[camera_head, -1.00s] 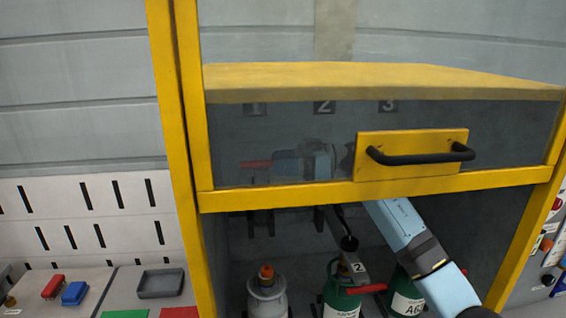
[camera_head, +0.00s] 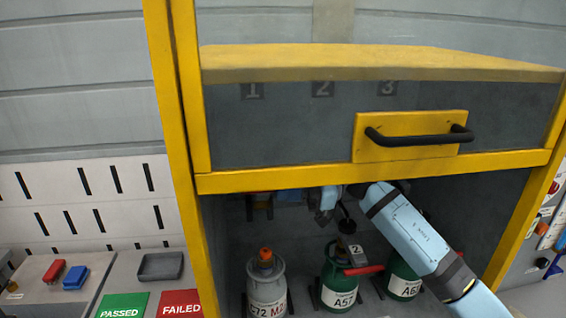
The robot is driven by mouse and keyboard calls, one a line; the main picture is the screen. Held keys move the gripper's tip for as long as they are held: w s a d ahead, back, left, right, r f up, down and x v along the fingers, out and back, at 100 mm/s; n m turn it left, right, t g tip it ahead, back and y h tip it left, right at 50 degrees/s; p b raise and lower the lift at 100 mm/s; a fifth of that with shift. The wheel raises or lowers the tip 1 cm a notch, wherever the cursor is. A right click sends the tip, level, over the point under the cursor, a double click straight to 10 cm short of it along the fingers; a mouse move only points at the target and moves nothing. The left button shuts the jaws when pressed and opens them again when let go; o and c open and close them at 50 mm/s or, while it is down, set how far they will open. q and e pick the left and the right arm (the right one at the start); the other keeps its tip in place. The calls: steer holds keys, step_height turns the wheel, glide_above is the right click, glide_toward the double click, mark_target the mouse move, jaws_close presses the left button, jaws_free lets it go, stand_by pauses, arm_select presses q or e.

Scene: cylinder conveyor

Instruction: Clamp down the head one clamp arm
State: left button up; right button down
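My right arm (camera_head: 415,235) reaches in from the right under the raised yellow-framed window. Its blue and dark gripper end (camera_head: 290,197) is mostly hidden behind the window's lower yellow bar. A red piece (camera_head: 257,194), which looks like the head one clamp handle, shows just below the bar, left of the gripper. I cannot tell whether the fingers are shut on it. The number 1 sign (camera_head: 251,91) is on the back wall above. Below stands a grey cylinder (camera_head: 268,290) with an orange top. My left gripper is not in view.
Two green cylinders (camera_head: 338,280) (camera_head: 402,285) stand to the right. A clamp marked 2 (camera_head: 354,249) with a red handle (camera_head: 364,270) is over the middle one. Green PASSED (camera_head: 121,306) and red FAILED (camera_head: 181,303) mats lie left, outside the yellow post (camera_head: 182,150).

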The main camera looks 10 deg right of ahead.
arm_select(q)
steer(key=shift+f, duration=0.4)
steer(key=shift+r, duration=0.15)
arm_select(e)
steer(key=s+f+n, duration=0.2)
steer(key=s+f, duration=0.2)
steer(key=f, duration=0.3)
steer(key=shift+s, duration=0.25)
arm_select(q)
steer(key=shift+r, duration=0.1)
arm_select(e)
steer(key=c, duration=1.1)
jaws_free()
steer(key=shift+r, duration=0.15)
